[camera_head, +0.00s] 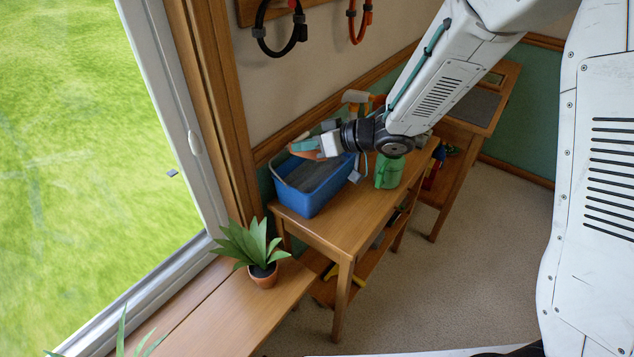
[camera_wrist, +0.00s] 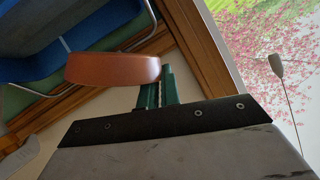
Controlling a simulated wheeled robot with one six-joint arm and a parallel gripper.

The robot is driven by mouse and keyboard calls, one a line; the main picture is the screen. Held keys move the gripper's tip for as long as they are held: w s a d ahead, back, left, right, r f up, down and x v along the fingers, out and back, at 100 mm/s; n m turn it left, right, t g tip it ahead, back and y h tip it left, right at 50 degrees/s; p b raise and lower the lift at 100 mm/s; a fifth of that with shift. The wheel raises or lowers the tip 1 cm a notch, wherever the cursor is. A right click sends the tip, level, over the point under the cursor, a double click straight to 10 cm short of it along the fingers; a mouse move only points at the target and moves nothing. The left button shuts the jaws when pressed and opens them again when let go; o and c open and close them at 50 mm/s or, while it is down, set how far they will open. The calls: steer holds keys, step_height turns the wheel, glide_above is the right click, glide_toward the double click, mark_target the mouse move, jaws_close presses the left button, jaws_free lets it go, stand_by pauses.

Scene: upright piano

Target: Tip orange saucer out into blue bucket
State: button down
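The orange saucer (camera_wrist: 113,69) shows nearly edge-on in the wrist view, with its rim at my gripper's green fingers (camera_wrist: 158,88). The fingers are close together and appear shut on the rim; the exact contact is partly hidden. In the head view, my gripper (camera_head: 308,148) is over the blue bucket (camera_head: 313,199), near its back rim. A bit of the orange saucer (camera_head: 303,155) shows there, tilted. The bucket stands on the wooden table, with a grey inside. Its blue wall (camera_wrist: 95,32) also shows in the wrist view, beyond the saucer. What the saucer holds is not visible.
A green watering can or jug (camera_head: 389,172) stands right of the bucket on the wooden table (camera_head: 345,225). A hammer-like tool (camera_head: 356,97) is behind my wrist. A potted plant (camera_head: 263,270) stands on the windowsill in front. The window (camera_head: 190,140) is at left.

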step_height(320, 180, down, 6)
steer(key=s+n+t+h, duration=0.1)
steer(key=s+n+t, duration=0.1)
steer(key=n+t, duration=0.1)
steer(key=shift+a+n, duration=0.4)
steer(key=shift+n, duration=0.4)
steer(key=shift+s, duration=0.1)
steer(key=s+a+r, duration=0.2)
steer(key=s+r, duration=0.2)
steer(key=r, duration=0.1)
steer(key=shift+s, duration=0.3)
steer(key=shift+d, duration=0.1)
